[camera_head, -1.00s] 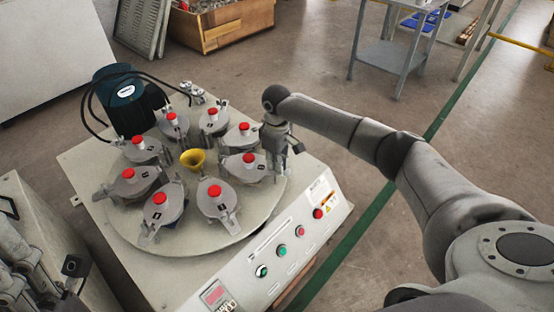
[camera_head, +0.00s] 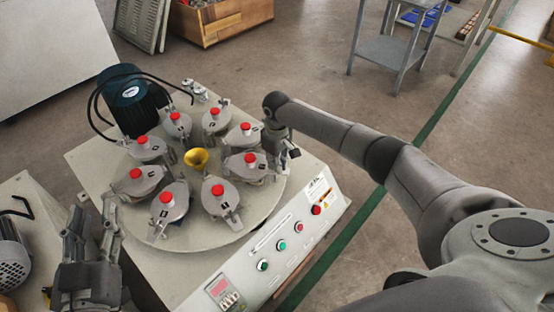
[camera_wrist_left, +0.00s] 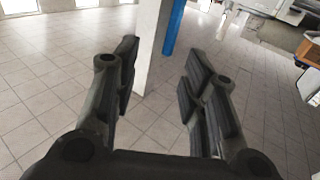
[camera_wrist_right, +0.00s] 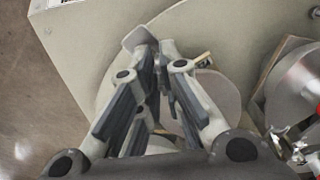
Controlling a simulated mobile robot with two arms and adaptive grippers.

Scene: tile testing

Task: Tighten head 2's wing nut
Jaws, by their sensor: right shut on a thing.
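A ring of grey lidded heads with red knobs stands on the round plate (camera_head: 155,235) of the machine. My right gripper (camera_head: 279,154) is at the right rim, beside the right-hand head (camera_head: 245,167). Its number is too small to read surely. In the right wrist view my right gripper (camera_wrist_right: 160,55) is shut on a small metal piece at the head's clamp, seemingly the wing nut; the fingers mostly hide it. A grey tab (camera_wrist_right: 138,35) shows just beyond the fingertips. My left gripper (camera_head: 88,225) is left of the machine; in the left wrist view (camera_wrist_left: 160,65) it is open and empty.
A yellow cup (camera_head: 196,158) sits at the plate's centre. A dark motor (camera_head: 130,100) with black cables stands behind. The front panel (camera_head: 262,250) carries several buttons and a display. Another machine (camera_head: 25,230) stands at lower left.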

